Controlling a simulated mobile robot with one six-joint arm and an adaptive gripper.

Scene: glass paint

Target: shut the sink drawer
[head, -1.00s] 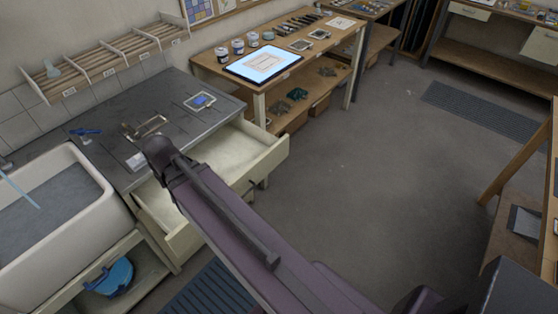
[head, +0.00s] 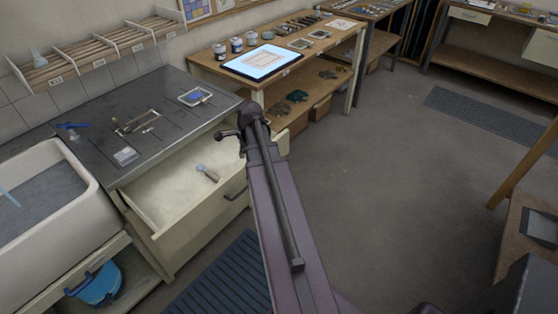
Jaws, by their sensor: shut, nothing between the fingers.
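The sink drawer (head: 192,231) is pulled well out from under the dark counter, to the right of the white sink. It is cream coloured, with a dark handle (head: 236,192) on its front. A small brush-like tool with a wooden part (head: 209,174) lies inside it. My gripper (head: 222,135) is shut and empty. It shows above the far right part of the drawer, near the counter's right edge. I cannot tell how high it is above the drawer. My arm hides the drawer's far right corner.
The white sink (head: 88,192) stands at the left, with a blue bucket (head: 98,284) on the shelf below. The dark counter (head: 165,123) carries a few small items. A wooden table (head: 333,39) with a bright light panel (head: 262,61) stands behind.

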